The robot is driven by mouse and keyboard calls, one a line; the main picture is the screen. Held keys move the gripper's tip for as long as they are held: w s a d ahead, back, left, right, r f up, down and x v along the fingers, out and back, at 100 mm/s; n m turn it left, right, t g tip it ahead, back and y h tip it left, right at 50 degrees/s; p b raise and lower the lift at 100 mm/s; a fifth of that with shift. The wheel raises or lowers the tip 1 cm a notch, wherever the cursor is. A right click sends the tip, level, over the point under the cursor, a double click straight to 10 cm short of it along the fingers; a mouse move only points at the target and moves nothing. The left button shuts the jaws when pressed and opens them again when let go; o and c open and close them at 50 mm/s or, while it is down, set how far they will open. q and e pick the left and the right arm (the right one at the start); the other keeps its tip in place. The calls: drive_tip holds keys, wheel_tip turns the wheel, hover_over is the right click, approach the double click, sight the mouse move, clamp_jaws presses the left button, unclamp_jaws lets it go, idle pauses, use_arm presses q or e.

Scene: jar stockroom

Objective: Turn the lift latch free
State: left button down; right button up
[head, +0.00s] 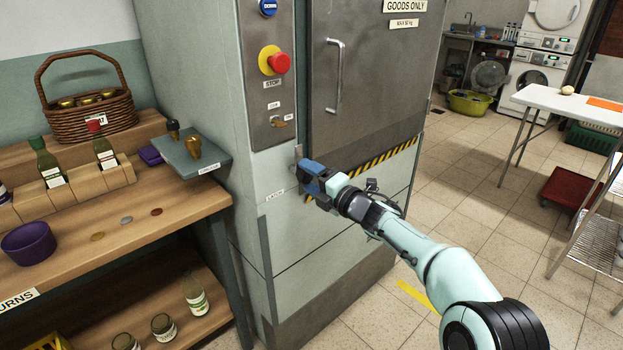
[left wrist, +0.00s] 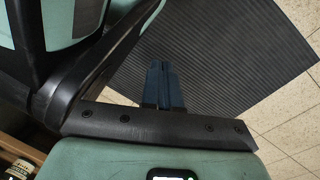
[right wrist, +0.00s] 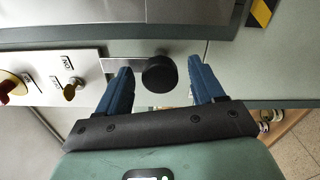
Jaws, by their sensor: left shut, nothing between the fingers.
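The lift latch shows in the right wrist view as a round black knob (right wrist: 159,76) on a metal plate on the lift's front. My right gripper (right wrist: 160,66) is open, with one blue finger on each side of the knob and a visible gap on both sides. In the head view, my right gripper (head: 305,178) is at the cabinet front near the latch label (head: 275,195) and hides the knob. My left gripper (left wrist: 160,68) is shut and empty over a dark ribbed mat; it is outside the head view.
The lift door (head: 375,75) has a vertical handle and a striped lower edge. A red stop button (head: 278,63) and a key switch (head: 279,122) sit above the latch. A small grey shelf (head: 194,158) with two stoppers and a wooden returns bench (head: 150,205) stand left.

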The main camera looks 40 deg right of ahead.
drive_tip(key=shift+s, duration=0.1)
use_arm(q)
drive_tip(key=shift+w+d+r+t+p, duration=0.1)
drive_tip(key=shift+w+r+t+p, duration=0.2)
drive_tip(key=shift+w+r, duration=0.25)
drive_tip(key=shift+w+d+r+t+p, duration=0.1)
drive_tip(key=shift+w+r+t+p, duration=0.2)
drive_tip(key=shift+w, duration=0.4)
use_arm(e)
drive_tip(key=s+d, duration=0.1)
drive_tip(key=s, duration=1.2)
